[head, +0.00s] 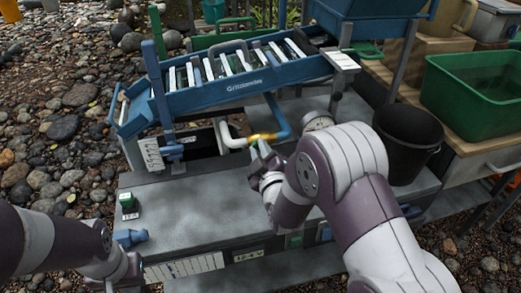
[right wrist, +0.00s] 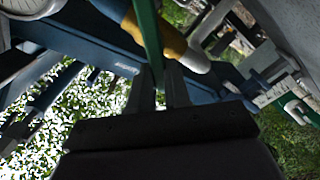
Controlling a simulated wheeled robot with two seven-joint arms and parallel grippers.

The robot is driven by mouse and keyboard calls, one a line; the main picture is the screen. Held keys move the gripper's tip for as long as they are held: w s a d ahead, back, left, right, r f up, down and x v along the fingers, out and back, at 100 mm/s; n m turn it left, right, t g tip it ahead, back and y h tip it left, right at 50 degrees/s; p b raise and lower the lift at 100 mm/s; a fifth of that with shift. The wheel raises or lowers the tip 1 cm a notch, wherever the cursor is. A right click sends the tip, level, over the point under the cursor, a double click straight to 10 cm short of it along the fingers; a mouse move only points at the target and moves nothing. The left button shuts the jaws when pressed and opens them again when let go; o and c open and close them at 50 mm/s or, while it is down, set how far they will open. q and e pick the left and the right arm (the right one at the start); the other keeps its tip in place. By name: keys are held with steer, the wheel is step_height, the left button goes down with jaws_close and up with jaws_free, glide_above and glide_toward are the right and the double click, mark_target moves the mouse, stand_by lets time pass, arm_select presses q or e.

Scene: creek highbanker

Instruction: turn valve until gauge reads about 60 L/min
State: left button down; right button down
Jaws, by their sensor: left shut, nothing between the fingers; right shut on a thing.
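The valve (head: 262,137) shows as a brass-yellow body between a white pipe (head: 231,139) and a blue pipe (head: 282,122), below the blue sluice. In the right wrist view the yellow valve body (right wrist: 168,40) carries a long green handle (right wrist: 147,38). My right gripper (head: 262,155) is at the valve, and its fingers (right wrist: 160,85) are shut on the green handle. A pale round dial with a rim, perhaps the gauge (right wrist: 20,6), is cut off at the top left there; its reading cannot be made out. My left gripper (head: 128,272) is shut and empty, low at the left.
The blue sluice with white riffles (head: 215,80) stands above the grey bench (head: 180,205). A small green-topped item (head: 128,203) and a blue fitting (head: 130,238) sit at the bench's left. A black bucket (head: 408,140) and green tub (head: 475,90) stand at right.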

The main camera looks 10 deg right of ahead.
steer(key=c, duration=1.1)
jaws_free()
steer(key=s+p, duration=0.1)
steer(key=s, duration=0.5)
steer(key=s+p, duration=0.1)
steer(key=s, duration=0.5)
steer(key=shift+s+d, duration=0.2)
steer(key=shift+s, duration=0.15)
